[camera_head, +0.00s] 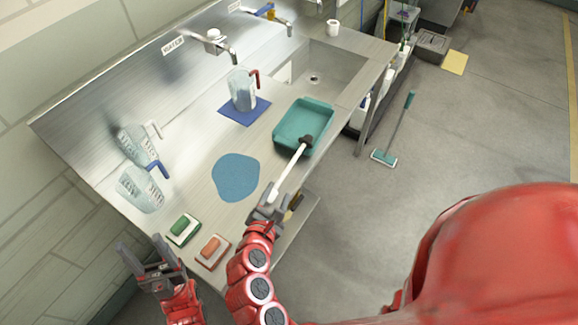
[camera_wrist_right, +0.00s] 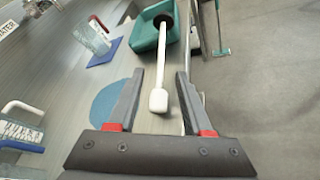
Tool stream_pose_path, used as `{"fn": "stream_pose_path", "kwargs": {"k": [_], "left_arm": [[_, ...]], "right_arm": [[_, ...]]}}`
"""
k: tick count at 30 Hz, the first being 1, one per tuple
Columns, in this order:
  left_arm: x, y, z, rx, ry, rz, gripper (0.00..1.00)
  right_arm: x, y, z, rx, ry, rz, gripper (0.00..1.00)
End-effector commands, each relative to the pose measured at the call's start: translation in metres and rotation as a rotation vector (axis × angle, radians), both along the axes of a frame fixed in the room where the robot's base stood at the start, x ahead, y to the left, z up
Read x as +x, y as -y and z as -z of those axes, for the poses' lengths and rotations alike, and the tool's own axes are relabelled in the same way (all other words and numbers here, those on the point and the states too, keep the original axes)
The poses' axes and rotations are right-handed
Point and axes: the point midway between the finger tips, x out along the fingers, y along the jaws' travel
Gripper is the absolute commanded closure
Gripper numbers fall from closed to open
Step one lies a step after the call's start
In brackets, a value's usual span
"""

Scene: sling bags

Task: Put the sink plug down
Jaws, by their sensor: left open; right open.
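The sink plug (camera_head: 306,141) has a dark head and a long white handle. Its head lies over the near rim of the teal basin (camera_head: 329,120), and the handle slants down toward my right gripper (camera_head: 273,203). In the right wrist view the plug's white handle (camera_wrist_right: 158,101) has its block-like end between my right gripper's spread fingers (camera_wrist_right: 160,80). The fingers are apart, with visible gaps on both sides, so it is not clamped. My left gripper (camera_head: 148,262) is open and empty at the counter's near left edge.
A metal sink (camera_head: 340,70) lies beyond the basin. A clear pitcher (camera_head: 241,92) stands on a blue mat (camera_head: 259,112). A blue round mat (camera_head: 236,177), a green sponge (camera_head: 182,228), an orange sponge (camera_head: 212,247) and a clear jug (camera_head: 138,190) are on the counter.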

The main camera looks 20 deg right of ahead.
Motion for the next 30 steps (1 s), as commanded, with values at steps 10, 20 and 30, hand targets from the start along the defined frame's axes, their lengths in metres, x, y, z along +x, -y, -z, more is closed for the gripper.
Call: {"fn": "stream_pose_path", "kwargs": {"k": [10, 20, 30], "left_arm": [[0.0, 0.0, -0.013, 0.0, 0.0, 0.0, 0.4], [0.0, 0.0, -0.019, 0.0, 0.0, 0.0, 0.4], [0.0, 0.0, -0.034, 0.0, 0.0, 0.0, 0.4]], "right_arm": [[0.042, 0.03, 0.018, 0.001, -0.003, 0.005, 0.5], [0.065, 0.043, 0.028, 0.002, 0.0, -0.001, 0.5], [0.091, 0.063, 0.044, 0.001, -0.001, 0.003, 0.5]]}}
